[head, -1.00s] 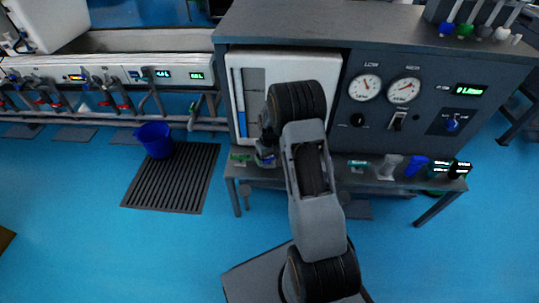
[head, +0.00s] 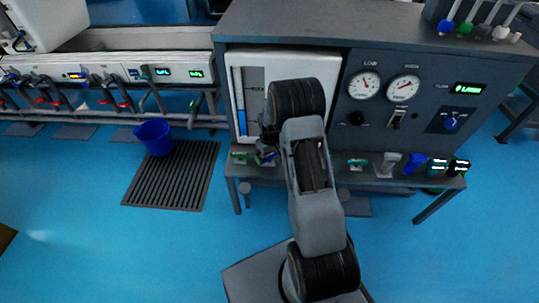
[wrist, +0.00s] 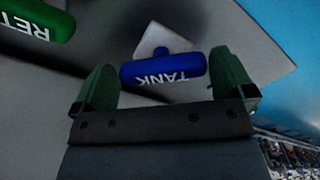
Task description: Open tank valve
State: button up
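The blue tank valve handle (wrist: 163,68), marked TANK, lies crosswise in the wrist view, with its lettering upside down. My gripper (wrist: 162,60) is open, with one green finger on each side of the handle. The right finger is close to the handle's right end, and I cannot tell whether it touches.
A green handle (wrist: 38,18), partly cut off and starting with RET, is at the wrist view's upper left. The bench front holds more handles, including a blue one (head: 415,163) at right. A blue bucket (head: 155,138) stands on the floor grate (head: 170,185).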

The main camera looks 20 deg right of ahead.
notch_tip(320, 180, up, 14)
jog(key=p, duration=0.4)
jog(key=shift+p, duration=0.3)
dwell(0.4)
